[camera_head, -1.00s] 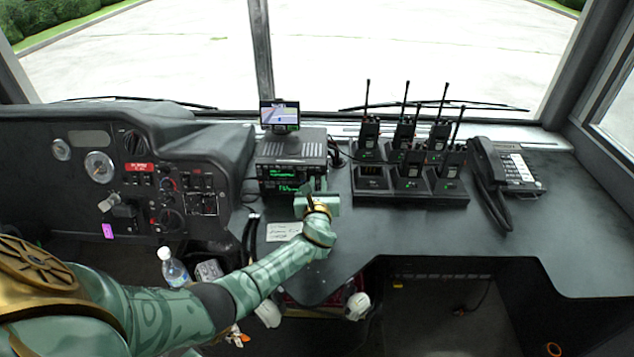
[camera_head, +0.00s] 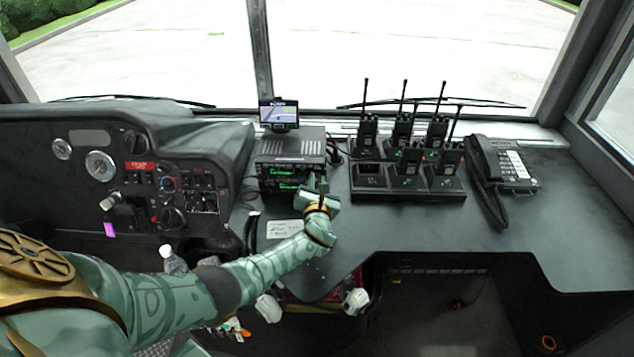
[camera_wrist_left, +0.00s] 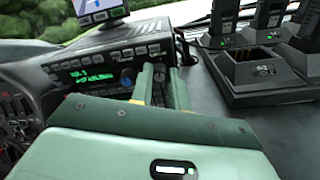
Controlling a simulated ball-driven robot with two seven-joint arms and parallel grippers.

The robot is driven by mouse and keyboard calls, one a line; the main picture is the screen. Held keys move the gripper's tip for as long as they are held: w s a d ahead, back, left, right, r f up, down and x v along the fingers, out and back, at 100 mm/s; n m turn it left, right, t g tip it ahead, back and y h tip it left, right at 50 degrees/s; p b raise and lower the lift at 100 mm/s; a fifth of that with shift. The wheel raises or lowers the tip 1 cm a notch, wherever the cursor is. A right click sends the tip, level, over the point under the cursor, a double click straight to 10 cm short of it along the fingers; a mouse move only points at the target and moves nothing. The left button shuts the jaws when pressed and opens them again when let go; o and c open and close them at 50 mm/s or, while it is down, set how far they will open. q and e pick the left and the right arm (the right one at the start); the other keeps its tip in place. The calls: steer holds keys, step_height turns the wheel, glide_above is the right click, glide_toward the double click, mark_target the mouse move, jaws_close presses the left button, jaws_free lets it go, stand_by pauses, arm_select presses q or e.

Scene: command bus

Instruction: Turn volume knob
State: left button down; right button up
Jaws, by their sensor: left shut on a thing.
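The radio (camera_head: 290,161) is a dark box on the dash with a lit green display, and its front also fills the middle of the left wrist view (camera_wrist_left: 105,62). A blue knob (camera_wrist_left: 127,77) shows on its face, just left of my fingers. My left gripper (camera_head: 318,182) is at the right part of the radio's front. In the left wrist view its two fingers (camera_wrist_left: 160,78) are shut on a small knob at the radio face. The fingers mostly hide that knob, and I cannot read its label. My right gripper is not in view.
A small screen (camera_head: 279,114) stands on the radio. A charger rack (camera_head: 408,190) with several handheld radios stands to the right, then a desk phone (camera_head: 506,168).

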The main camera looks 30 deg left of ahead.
arm_select(q)
steer(key=shift+s+f, duration=0.1)
steer(key=shift+f, duration=0.1)
steer(key=c, duration=1.5)
jaws_free()
steer(key=shift+o, duration=0.8)
steer(key=shift+r, duration=0.1)
steer(key=shift+d, duration=0.1)
steer(key=p+v, duration=0.1)
steer(key=v, duration=0.1)
steer(key=p+v, duration=0.1)
steer(key=v, duration=0.1)
steer(key=p+v, duration=0.1)
steer(key=v, duration=0.2)
steer(key=shift+s+r, duration=0.1)
steer(key=shift+r, duration=0.15)
steer(key=p+v, duration=0.1)
steer(key=v, duration=0.8)
steer(key=shift+f+p, duration=0.15)
steer(key=shift+p, duration=0.15)
